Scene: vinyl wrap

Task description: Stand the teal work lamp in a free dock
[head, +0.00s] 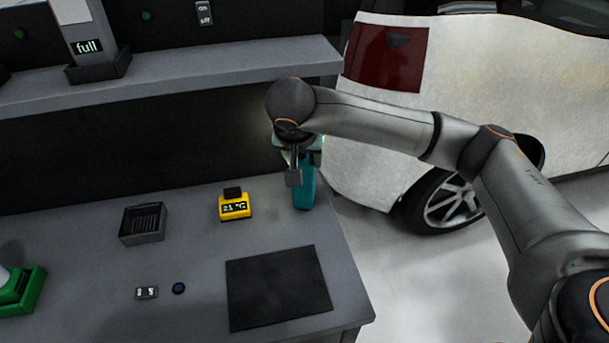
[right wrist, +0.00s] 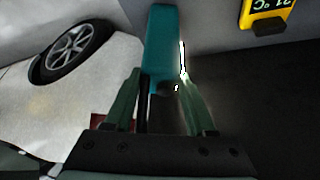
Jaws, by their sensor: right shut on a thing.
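The teal work lamp (head: 304,190) is upright at the back right end of the grey bench. My right gripper (head: 298,155) is shut on its upper part, coming in from above. In the right wrist view the lamp (right wrist: 160,38) runs out from between the two green fingers (right wrist: 161,92), with a bright lit strip along one side. I cannot tell whether its base touches the bench. A dark dock-like base (head: 98,68) on the shelf holds a grey unit with a "full" display (head: 88,46). My left gripper is out of view.
On the bench (head: 195,270) are a dark open tray (head: 143,224), a yellow thermometer (head: 235,205), a black mat (head: 278,287), a small display (head: 146,292) and a green holder (head: 22,290). The shelf (head: 200,77) overhangs the back. A white car (head: 385,140) stands right.

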